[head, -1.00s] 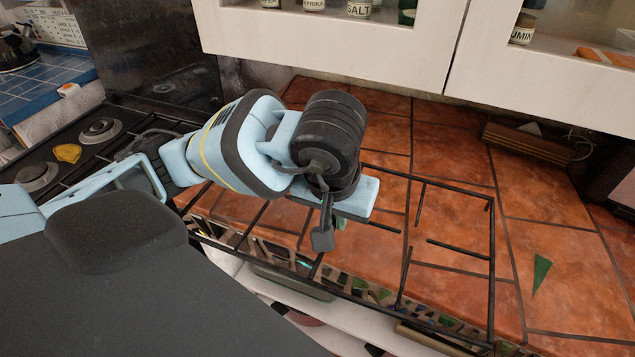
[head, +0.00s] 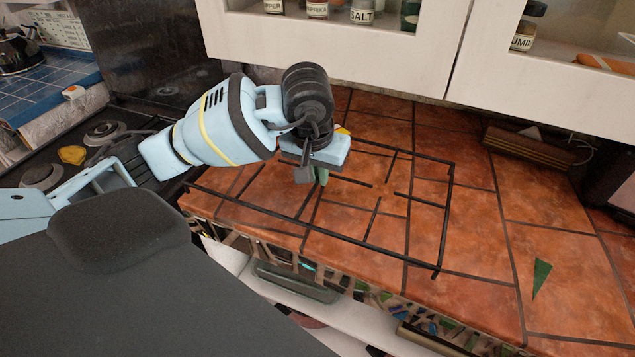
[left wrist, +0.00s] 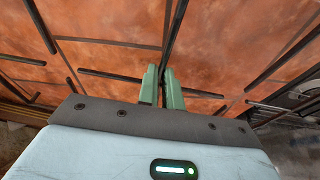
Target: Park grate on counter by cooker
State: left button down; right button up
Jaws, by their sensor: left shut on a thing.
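The grate (head: 445,218) is a black wire frame with short inner bars, lying roughly level over the terracotta-tiled counter (head: 425,118). Whether it touches the tiles or hangs just above them, I cannot tell. In the left wrist view, the green fingers (left wrist: 161,86) are shut on one bar of the grate (left wrist: 40,27). The black cooker (head: 112,150) stands left of the counter, partly behind my arm. My right gripper is out of view.
A white cabinet (head: 330,42) with spice jars hangs above the counter's back. A green triangular piece (head: 541,277) lies on the tiles at right, near a wooden rack (head: 528,146). A yellow object (head: 72,155) sits on the cooker.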

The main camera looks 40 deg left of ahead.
aim_at(318, 183)
pick_arm(q)
jog(key=shift+x, duration=1.6)
jog(key=shift+s+a+f, duration=0.1)
jog(key=shift+s+a, duration=0.05)
jog(key=shift+f, duration=0.15)
jog(key=c, duration=1.6)
grip_release()
jog(key=shift+o, duration=0.2)
jog(key=v, duration=1.2)
jog(key=shift+p, duration=0.35)
